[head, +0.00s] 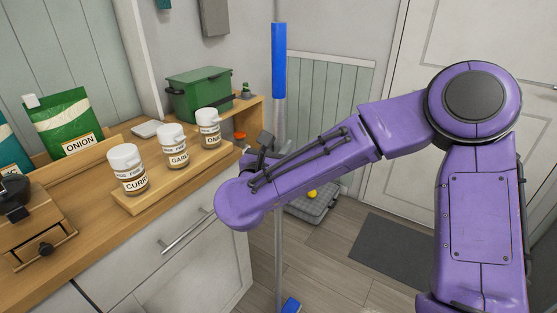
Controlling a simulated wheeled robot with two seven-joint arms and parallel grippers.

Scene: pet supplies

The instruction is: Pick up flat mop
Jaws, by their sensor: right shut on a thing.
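The flat mop (279,62) stands about upright in the middle of the head view, just right of the counter. It has a blue grip at the top, a thin grey pole and a blue piece at the floor, cut off by the bottom edge. My right gripper (266,146) is shut on the mop's pole below the blue grip. My purple forearm hides part of the pole and most of the fingers. My left gripper is not in view.
The wooden counter (95,205) on the left holds jars on a wooden stand (180,180), a green box (199,93) and a green bag (70,122). A grey tray-like item (313,207) with a yellow ball and a dark mat (395,250) lie on the floor. A white door stands behind my arm.

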